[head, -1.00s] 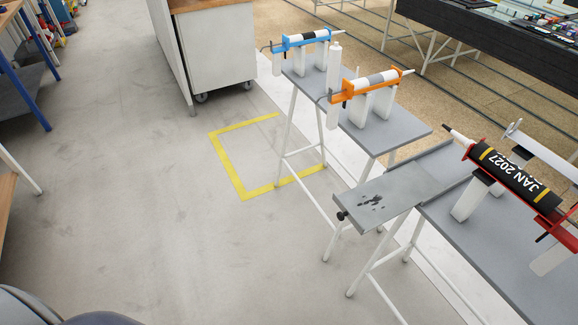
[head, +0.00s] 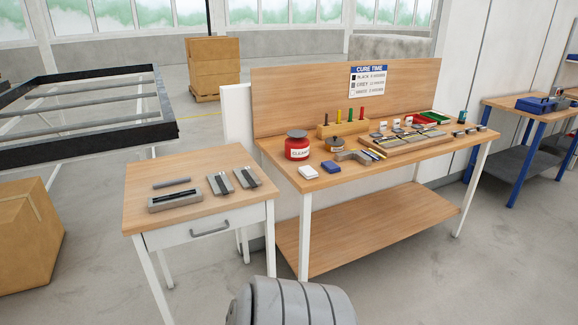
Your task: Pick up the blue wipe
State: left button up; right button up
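A small flat blue item, which looks like the blue wipe (head: 331,167), lies near the front left of the long wooden workbench (head: 400,165). A similar white item (head: 308,172) lies just left of it, close to the bench's front edge. A red tub with a grey lid (head: 297,146) stands behind them. Neither of my grippers shows in the head view, so their state is hidden.
A smaller wooden table with a drawer (head: 210,229) stands left of the bench, holding grey blocks and a bar. The floor in front of the bench (head: 430,280) is clear.

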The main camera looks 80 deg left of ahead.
aim_at(329, 165)
jog(key=u, duration=2.45)
jog(key=i, duration=0.15)
